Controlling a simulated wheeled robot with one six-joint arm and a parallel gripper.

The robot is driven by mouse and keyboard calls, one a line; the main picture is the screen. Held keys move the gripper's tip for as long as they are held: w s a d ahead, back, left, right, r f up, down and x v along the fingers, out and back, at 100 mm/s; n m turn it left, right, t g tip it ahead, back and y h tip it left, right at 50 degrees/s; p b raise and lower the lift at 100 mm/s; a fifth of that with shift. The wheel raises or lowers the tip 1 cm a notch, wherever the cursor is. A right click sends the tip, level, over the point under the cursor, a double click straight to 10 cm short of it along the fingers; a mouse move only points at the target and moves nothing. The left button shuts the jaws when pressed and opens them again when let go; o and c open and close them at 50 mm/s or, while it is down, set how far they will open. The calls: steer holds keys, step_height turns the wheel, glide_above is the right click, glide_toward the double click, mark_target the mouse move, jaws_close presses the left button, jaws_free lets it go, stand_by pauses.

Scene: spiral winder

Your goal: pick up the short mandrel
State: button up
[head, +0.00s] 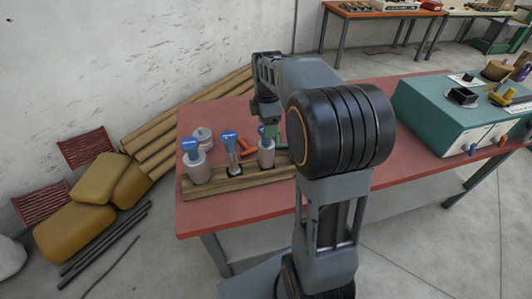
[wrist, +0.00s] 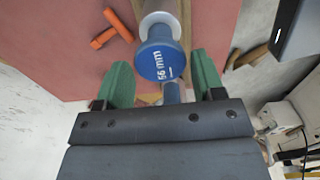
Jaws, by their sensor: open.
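Several metal mandrels with blue caps stand in a wooden rack (head: 240,181) on the red table: a thick one (head: 197,170) at left, a slim one (head: 232,155) in the middle and another (head: 266,157) at right. I cannot tell for sure which is the short one. My gripper (head: 270,130) points down at the right mandrel's cap. In the wrist view its green fingers (wrist: 161,80) are open and apart. A blue cap marked "56 mm" (wrist: 160,62) shows in front of the gap between them; part of another blue-and-grey piece (wrist: 172,92) shows behind it.
A grey round piece (head: 203,138) and orange pieces (head: 247,153) lie on the red table (head: 225,113) behind the rack. A teal machine (head: 450,110) stands at the table's right. Cardboard tubes (head: 157,140) and tan sacks (head: 75,232) lie at left.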

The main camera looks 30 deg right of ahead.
mark_target(266, 151)
steer(key=shift+f, duration=3)
steer(key=c, duration=1.1)
steer(key=shift+r, duration=0.15)
steer(key=shift+c, duration=0.2)
